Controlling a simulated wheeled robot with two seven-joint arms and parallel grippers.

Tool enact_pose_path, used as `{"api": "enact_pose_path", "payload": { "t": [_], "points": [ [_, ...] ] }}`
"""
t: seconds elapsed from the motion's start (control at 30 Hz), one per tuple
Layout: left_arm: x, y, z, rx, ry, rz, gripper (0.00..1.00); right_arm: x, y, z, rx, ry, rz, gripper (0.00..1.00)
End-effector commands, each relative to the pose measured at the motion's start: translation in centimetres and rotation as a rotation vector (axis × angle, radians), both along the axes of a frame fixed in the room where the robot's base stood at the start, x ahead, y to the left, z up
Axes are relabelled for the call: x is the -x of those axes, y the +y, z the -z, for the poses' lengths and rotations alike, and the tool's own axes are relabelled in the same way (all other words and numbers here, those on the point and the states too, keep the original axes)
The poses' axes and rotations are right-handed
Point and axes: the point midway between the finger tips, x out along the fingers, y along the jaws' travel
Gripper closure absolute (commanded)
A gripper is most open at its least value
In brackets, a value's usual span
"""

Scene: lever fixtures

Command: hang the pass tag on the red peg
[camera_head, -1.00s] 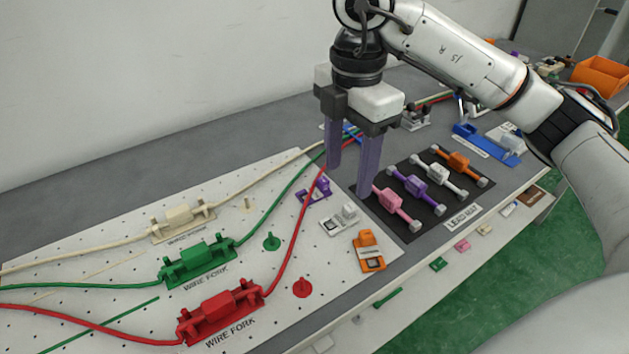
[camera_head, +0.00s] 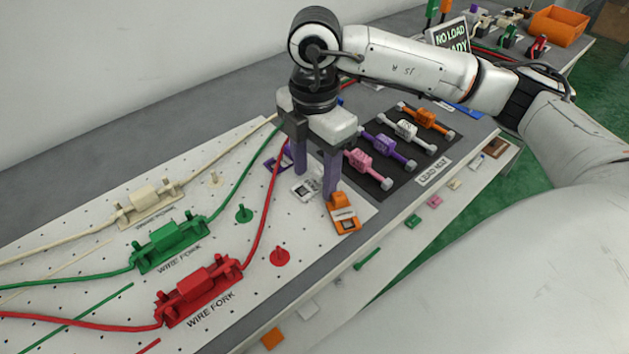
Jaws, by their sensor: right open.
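The red peg (camera_head: 280,256) stands on a round red base on the white pegboard, right of the red wire fork. Three tags lie at the board's right end: an orange one (camera_head: 343,218), a white one (camera_head: 304,189) and a purple one (camera_head: 276,158). Their print is too small to read, so I cannot tell which is the pass tag. My right gripper (camera_head: 315,184) points down over them, open, with its purple fingers apart around the white tag's area. The near finger partly overlaps the orange tag's top in view. I cannot tell whether it touches. My left gripper is out of view.
Red (camera_head: 200,291), green (camera_head: 170,245) and cream (camera_head: 150,206) wire forks hold cables across the board. A green peg (camera_head: 243,214) stands near the red one. The black lead mat (camera_head: 378,184) with several coloured leads lies right of the gripper. An orange bin (camera_head: 559,27) is at the back.

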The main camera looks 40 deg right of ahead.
Motion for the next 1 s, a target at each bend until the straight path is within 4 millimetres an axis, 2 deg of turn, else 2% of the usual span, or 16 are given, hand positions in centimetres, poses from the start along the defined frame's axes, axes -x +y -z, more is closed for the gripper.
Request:
{"api": "enact_pose_path", "payload": {
  "t": [0.17,0.27,0.43,0.67,0.77,1.0],
  "points": [
    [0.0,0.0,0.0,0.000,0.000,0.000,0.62,0.0,0.0,0.0,0.000,-0.001,0.001,0.47],
    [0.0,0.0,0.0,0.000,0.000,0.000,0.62,0.0,0.0,0.0,0.000,-0.001,0.001,0.60],
    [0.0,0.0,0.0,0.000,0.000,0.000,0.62,0.0,0.0,0.0,0.000,-0.001,0.001,0.89],
    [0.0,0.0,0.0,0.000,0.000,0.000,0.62,0.0,0.0,-0.1,0.000,-0.001,0.000,0.91],
    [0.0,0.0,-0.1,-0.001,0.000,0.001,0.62,-0.1,0.0,-0.7,0.000,-0.003,0.001,0.91],
    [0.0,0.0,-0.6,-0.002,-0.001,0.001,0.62,-0.1,0.0,-5.2,-0.001,-0.006,0.000,0.91]
  ]
}}
